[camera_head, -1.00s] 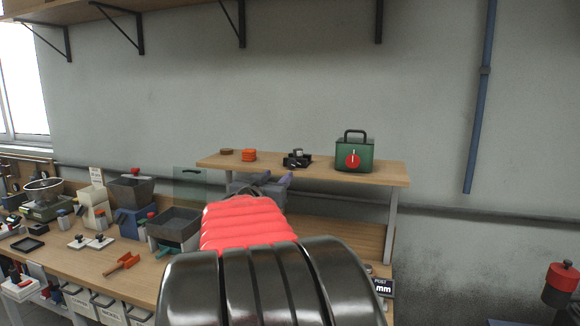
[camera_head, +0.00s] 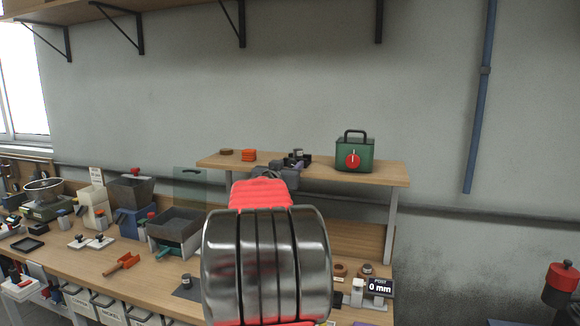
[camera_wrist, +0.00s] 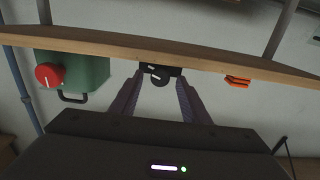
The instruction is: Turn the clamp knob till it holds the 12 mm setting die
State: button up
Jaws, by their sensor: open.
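A small black device (camera_head: 299,158) with a grey block on it stands on the raised shelf, and it may be the clamp. In the wrist view, which is upside down, the black device (camera_wrist: 160,70) shows a dark round part that may be its knob. My gripper (camera_wrist: 160,82) is open, with its two purple-grey fingers on either side of this round part as seen here. Whether they touch it I cannot tell. In the head view my arm hides part of the gripper. I cannot make out the 12 mm setting die for sure.
A green box (camera_head: 365,152) with a red knob stands right of the device; orange discs (camera_head: 249,155) and a brown disc (camera_head: 226,152) lie left. The shelf edge (camera_head: 380,182) is close below.

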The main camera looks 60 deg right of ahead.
jog(key=shift+w+d, duration=0.1)
jog(key=shift+d, duration=0.5)
jog(key=shift+c, duration=0.4)
jog(key=c, duration=0.9)
